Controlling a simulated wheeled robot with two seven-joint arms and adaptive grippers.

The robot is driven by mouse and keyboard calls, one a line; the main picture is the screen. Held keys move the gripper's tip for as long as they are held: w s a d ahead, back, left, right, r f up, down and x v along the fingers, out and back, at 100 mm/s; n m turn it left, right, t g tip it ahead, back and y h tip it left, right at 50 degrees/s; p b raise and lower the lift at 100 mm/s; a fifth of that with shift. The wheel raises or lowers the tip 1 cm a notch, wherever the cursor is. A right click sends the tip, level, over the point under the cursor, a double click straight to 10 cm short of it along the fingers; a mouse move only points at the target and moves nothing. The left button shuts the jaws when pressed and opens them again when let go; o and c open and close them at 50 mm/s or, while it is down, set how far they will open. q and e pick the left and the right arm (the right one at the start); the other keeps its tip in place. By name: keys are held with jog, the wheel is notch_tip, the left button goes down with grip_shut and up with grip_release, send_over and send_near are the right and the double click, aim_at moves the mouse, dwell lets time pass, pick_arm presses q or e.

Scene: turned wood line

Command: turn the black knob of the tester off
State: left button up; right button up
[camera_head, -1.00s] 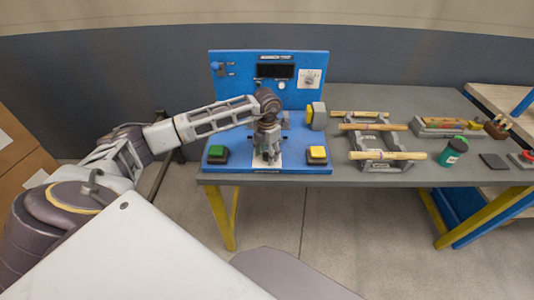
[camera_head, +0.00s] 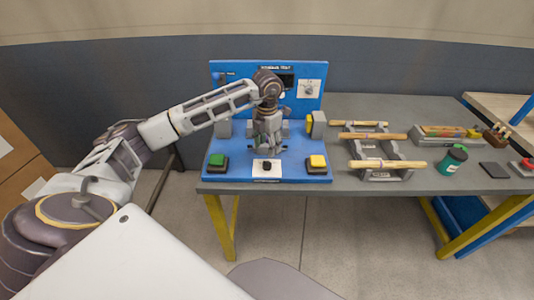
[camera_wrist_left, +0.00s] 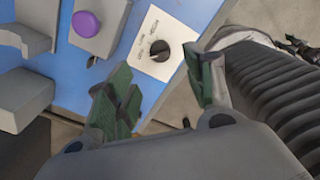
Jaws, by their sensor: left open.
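The tester is a blue panel (camera_head: 240,177) with an upright back board, on a grey workbench. Its black knob (camera_head: 266,166) sits on a white plate at the front middle. In the left wrist view the knob (camera_wrist_left: 160,51) shows as a dark disc on the white plate (camera_wrist_left: 150,66), beyond the fingertips. Its pointing direction is too small to read. My left gripper (camera_head: 267,149) is open and empty, behind and above the knob and apart from it. Its green-padded fingers (camera_wrist_left: 160,88) are spread in the wrist view. My right gripper is not in view.
A green button (camera_head: 217,160) and a yellow button (camera_head: 317,161) flank the knob. A rack (camera_head: 378,158) with wooden pieces and a green cup (camera_head: 453,158) stand to the right.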

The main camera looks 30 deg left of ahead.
pick_arm(q)
jog(key=shift+r, duration=1.5)
